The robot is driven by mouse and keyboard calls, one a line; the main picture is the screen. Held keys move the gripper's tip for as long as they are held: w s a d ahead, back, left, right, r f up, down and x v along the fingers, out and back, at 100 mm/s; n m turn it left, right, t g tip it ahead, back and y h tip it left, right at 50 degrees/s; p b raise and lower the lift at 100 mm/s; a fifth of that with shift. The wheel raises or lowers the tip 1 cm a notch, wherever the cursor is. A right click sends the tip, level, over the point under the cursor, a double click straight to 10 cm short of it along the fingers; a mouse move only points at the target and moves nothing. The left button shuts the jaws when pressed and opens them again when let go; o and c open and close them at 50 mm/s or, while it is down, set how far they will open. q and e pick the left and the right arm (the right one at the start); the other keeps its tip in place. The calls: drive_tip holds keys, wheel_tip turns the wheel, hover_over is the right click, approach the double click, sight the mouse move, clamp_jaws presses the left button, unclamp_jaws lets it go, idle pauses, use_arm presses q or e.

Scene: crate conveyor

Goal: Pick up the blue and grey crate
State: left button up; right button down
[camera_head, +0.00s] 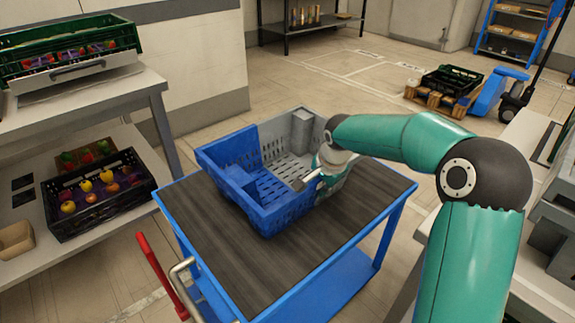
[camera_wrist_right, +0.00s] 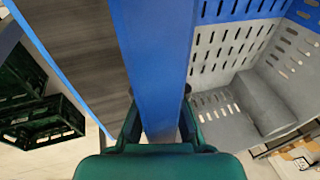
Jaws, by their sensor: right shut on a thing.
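The blue and grey crate (camera_head: 288,218) is on the dark top of the blue cart (camera_head: 217,245) in the head view; I cannot tell if its base is raised. Its left part is blue, its right part light grey, with slotted walls and floor, and it looks empty. My right gripper (camera_head: 308,181) is at its right side, and my wrist partly hides that wall. In the right wrist view the gripper (camera_wrist_right: 158,125) is shut on a blue wall of the crate (camera_wrist_right: 155,60), one finger on each side. My left gripper is not in view.
A shelf at left holds a green crate (camera_head: 60,48) above and a black crate of fruit (camera_head: 100,215) below. The cart has a red handle (camera_head: 165,280). A pallet with a dark crate (camera_head: 450,82) is at back right. The floor behind the cart is open.

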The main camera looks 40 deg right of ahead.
drive_tip(key=shift+w+r, duration=0.1)
drive_tip(key=shift+r, duration=0.25)
wheel_tip(320, 180, up, 22)
drive_tip(key=a+p, duration=0.2)
drive_tip(key=p, duration=0.9)
drive_tip(key=a+f+n+y+p, duration=0.1)
drive_tip(key=a+f+n+p, duration=0.3)
drive_tip(key=a, duration=0.3)
drive_tip(key=a+f+n+g+y+p, duration=0.1)
drive_tip(key=a+f+n+y+p, duration=0.1)
drive_tip(key=a+f+n+p, duration=0.2)
drive_tip(key=a+f+n+g+y+p, duration=0.1)
drive_tip(key=a+f+n+p, duration=0.3)
drive_tip(key=a+n, duration=0.5)
drive_tip(key=shift+s+a+f+y+p, duration=0.35)
drive_tip(key=shift+s+a+y, duration=0.05)
drive_tip(key=shift+a, duration=0.6)
